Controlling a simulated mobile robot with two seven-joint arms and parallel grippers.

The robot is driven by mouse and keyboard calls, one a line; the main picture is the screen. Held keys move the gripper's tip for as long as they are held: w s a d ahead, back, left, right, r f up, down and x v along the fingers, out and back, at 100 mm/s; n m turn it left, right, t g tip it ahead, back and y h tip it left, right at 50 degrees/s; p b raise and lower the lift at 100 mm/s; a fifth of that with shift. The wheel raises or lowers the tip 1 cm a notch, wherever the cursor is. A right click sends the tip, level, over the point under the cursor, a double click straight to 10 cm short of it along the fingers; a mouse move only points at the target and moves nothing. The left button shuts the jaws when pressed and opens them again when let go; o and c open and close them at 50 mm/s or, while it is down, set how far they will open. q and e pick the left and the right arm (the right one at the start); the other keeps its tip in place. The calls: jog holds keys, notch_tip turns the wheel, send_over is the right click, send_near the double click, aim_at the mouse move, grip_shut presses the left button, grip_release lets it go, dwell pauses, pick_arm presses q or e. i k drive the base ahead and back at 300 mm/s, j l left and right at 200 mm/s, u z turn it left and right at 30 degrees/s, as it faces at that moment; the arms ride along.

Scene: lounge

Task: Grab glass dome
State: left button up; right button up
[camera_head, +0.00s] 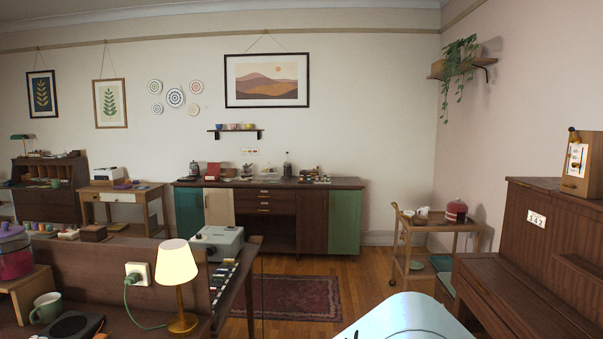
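I cannot pick out a glass dome for certain. Several small objects stand on the long dark sideboard (345,183) against the back wall. They include a dark bottle (287,168) and a red item (212,171). They are too small and far away to tell whether one is a glass dome. Neither of my grippers is in view.
A table lamp (177,262) and a green mug (47,308) stand on near furniture at the left. A wooden trolley (437,226) stands at the back right, beside a dark piano (520,262). Wooden floor with a red rug (290,297) lies open before the sideboard.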

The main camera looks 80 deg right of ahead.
aim_at(269, 168)
jog(key=i+l+z, duration=0.1)
jog(key=l+z, duration=0.3)
jog(key=l, duration=0.15)
jog(key=i+l+z, duration=0.2)
jog(key=l+z, duration=0.25)
jog(key=i+l+z, duration=0.4)
jog(key=l, duration=0.15)
jog(key=i+l+z, duration=0.25)
jog(key=l+z, duration=0.2)
jog(key=i+l+z, duration=0.2)
jog(key=i+z, duration=0.2)
jog(key=i+l+z, duration=0.1)
jog(key=i+z, duration=0.45)
jog(key=i, duration=2.5)
jog(key=i+l+u, duration=0.15)
jog(key=i+u, duration=0.2)
jog(key=i, duration=0.3)
jog(key=i+l+u, duration=0.35)
jog(key=i, duration=0.25)
jog(key=i+l+u, duration=0.35)
jog(key=i+l, duration=0.15)
jog(key=i, duration=0.1)
